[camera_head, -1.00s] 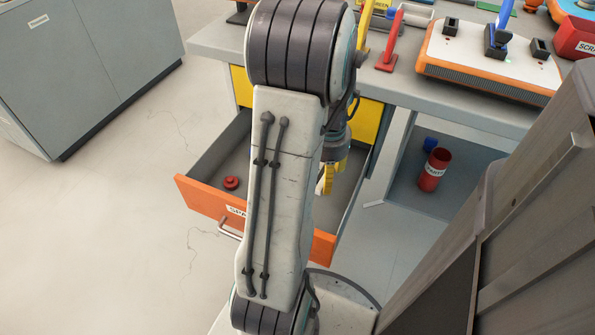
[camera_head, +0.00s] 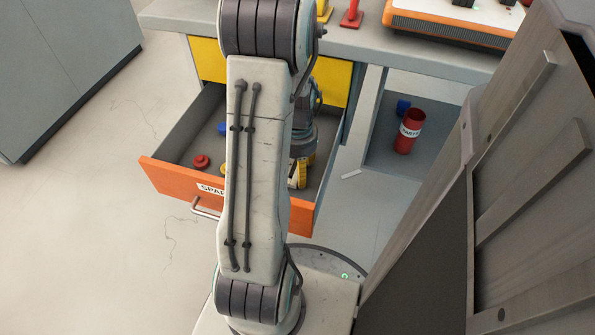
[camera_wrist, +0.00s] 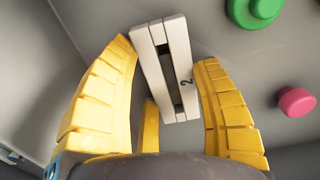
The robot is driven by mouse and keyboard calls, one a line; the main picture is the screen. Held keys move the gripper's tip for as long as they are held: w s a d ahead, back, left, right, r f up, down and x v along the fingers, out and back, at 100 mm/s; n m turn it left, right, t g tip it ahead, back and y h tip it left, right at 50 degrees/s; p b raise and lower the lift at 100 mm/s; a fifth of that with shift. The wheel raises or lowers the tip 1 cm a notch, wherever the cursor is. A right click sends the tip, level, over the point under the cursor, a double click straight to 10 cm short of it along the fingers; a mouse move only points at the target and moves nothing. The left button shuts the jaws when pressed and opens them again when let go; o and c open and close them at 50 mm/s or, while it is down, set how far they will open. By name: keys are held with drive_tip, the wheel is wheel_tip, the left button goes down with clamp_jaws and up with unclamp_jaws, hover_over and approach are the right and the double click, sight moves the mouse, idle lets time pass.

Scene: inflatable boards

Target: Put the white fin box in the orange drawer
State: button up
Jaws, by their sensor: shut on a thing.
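The white fin box (camera_wrist: 150,75) is a long slotted piece with a dark groove and a "2" on it. In the wrist view it stands between the curved yellow fingers of my gripper (camera_wrist: 165,58), which is shut on it. The orange drawer (camera_head: 172,181) is pulled open under the bench. In the head view my gripper (camera_head: 298,172) is low inside the right part of the drawer. My arm hides the drawer's middle and most of the fin box. I cannot tell whether the box touches the drawer floor.
A red knob-like piece (camera_head: 201,162) and a blue piece (camera_head: 222,128) lie in the drawer's left part. The wrist view shows a green piece (camera_wrist: 262,8) and a pink piece (camera_wrist: 297,101) nearby. A red can (camera_head: 408,132) stands on the shelf to the right.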

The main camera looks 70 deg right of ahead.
drive_tip(key=shift+f, duration=0.3)
drive_tip(key=shift+f, duration=0.15)
drive_tip(key=o, duration=1.2)
wheel_tip(320, 180, up, 12)
drive_tip(key=p, duration=0.4)
drive_tip(key=shift+r+p, duration=0.2)
drive_tip(key=shift+p, duration=0.15)
